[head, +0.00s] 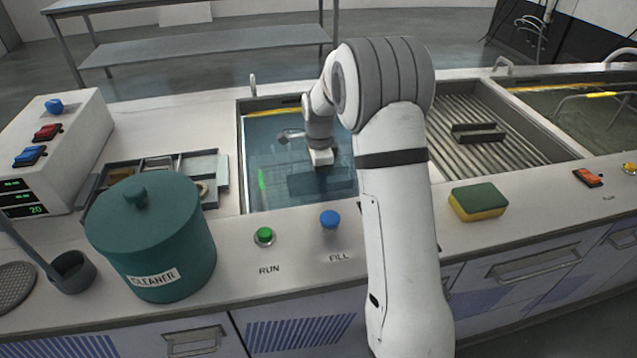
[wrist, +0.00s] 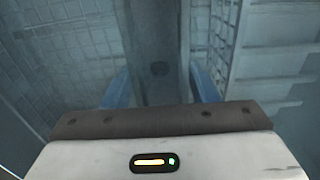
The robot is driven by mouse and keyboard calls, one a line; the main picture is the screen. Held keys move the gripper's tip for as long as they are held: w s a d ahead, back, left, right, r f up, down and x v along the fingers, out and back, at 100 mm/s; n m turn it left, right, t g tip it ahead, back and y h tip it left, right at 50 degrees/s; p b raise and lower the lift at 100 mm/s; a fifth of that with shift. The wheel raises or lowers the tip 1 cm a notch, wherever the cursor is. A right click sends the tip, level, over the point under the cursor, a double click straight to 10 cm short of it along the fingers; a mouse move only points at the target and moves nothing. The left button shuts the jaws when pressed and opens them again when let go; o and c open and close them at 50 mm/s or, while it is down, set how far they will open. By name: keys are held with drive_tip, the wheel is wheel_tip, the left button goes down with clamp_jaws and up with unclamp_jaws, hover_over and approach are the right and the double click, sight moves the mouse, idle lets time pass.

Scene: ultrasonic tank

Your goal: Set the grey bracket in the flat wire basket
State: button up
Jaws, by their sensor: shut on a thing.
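My gripper (wrist: 160,92) is shut on a grey piece with a round hole, which I take to be the grey bracket (wrist: 158,40); it lies between the two blue fingers in the wrist view. In the head view my wrist reaches down into the water-filled tank (head: 258,150), and the fingers and bracket are hidden. Wire mesh (wrist: 70,50) shows left of the bracket in the wrist view and a ladder-like wire wall (wrist: 275,65) shows right of it. I cannot tell which belongs to the flat wire basket. A dark basket-like shape (head: 318,184) is dim under water.
A compartment tray (head: 215,172) with small parts and a green CLEANER pot (head: 150,240) stand left of the tank. A sponge (head: 477,202) lies on the front counter. A ribbed drainboard (head: 530,150) holding a dark piece (head: 478,133) is at right.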

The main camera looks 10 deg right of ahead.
drive_tip(key=shift+f, duration=0.95)
drive_tip(key=shift+f, duration=0.25)
drive_tip(key=o, duration=1.3)
drive_tip(key=shift+r, duration=0.1)
wheel_tip(320, 180, up, 12)
drive_tip(key=shift+r+p, duration=0.1)
drive_tip(key=shift+p, duration=0.85)
